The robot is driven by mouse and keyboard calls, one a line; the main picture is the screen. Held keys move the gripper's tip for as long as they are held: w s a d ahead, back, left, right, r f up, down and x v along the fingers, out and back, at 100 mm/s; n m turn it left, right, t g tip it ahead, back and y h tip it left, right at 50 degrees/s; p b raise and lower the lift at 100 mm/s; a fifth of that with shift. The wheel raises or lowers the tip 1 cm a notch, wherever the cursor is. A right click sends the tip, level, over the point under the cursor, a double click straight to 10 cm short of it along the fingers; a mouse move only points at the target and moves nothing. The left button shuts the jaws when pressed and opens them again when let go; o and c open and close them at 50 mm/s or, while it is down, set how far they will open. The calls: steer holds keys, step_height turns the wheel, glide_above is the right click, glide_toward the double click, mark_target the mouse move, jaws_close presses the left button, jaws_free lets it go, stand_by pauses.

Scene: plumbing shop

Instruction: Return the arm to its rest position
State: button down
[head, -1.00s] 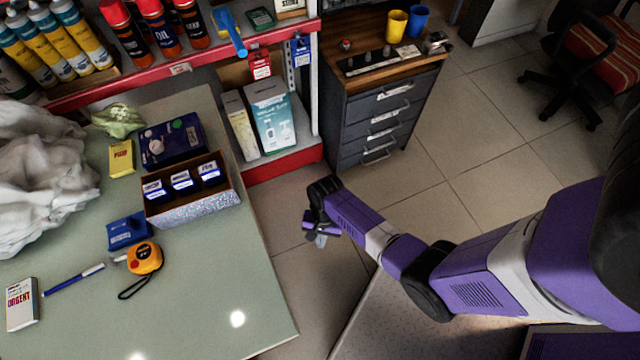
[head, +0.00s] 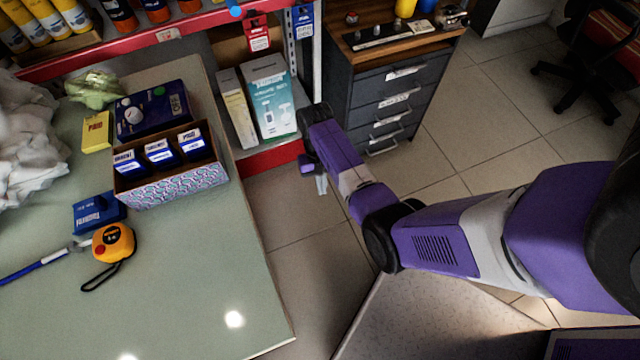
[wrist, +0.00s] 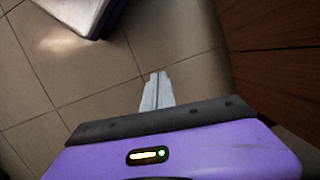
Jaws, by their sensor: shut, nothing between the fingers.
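My gripper (head: 321,184) hangs over the floor in the gap between the table and the drawer cabinet, pointing down. In the wrist view its two fingers (wrist: 157,92) lie together with nothing between them. My purple and grey arm reaches in from the right and is bent at the elbow. The gripper is apart from the table and touches nothing that I can see.
The green table (head: 230,265) on the left holds a patterned box (head: 172,184) of small blue boxes, a blue box (head: 98,213) and an orange tape measure (head: 113,242). A grey drawer cabinet (head: 392,100) stands behind my gripper. Tiled floor (head: 470,150) is clear to the right.

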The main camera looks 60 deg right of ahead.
steer(key=shift+w+d, duration=0.1)
steer(key=w+d+r+n+t+h, duration=0.1)
steer(key=w+d+r+t+h, duration=0.35)
steer(key=w+d, duration=0.35)
step_height(320, 180, up, 6)
steer(key=w+a+n+t+h+p, duration=0.1)
steer(key=a+n+t+h+p, duration=0.1)
steer(key=t, duration=0.3)
steer(key=s+a+r+n+t+y+p, duration=0.1)
steer(key=s+a+r+n+t+p, duration=0.15)
steer(key=s+a+r, duration=0.7)
steer(key=s+a+r+n+t+y+p, duration=0.15)
steer(key=s+a+r+t, duration=0.35)
steer(key=r, duration=0.7)
steer(key=s+a+r+n+t+y+p, duration=0.1)
steer(key=s+a+r+t+p, duration=0.15)
steer(key=s+a+r, duration=0.7)
steer(key=s+r+g, duration=0.1)
steer(key=s+p, duration=0.1)
steer(key=s, duration=0.1)
steer(key=s+r+g+y+p, duration=0.1)
steer(key=s, duration=0.1)
steer(key=shift+d+r+g, duration=0.1)
steer(key=shift+r+g, duration=0.2)
steer(key=shift+g, duration=0.05)
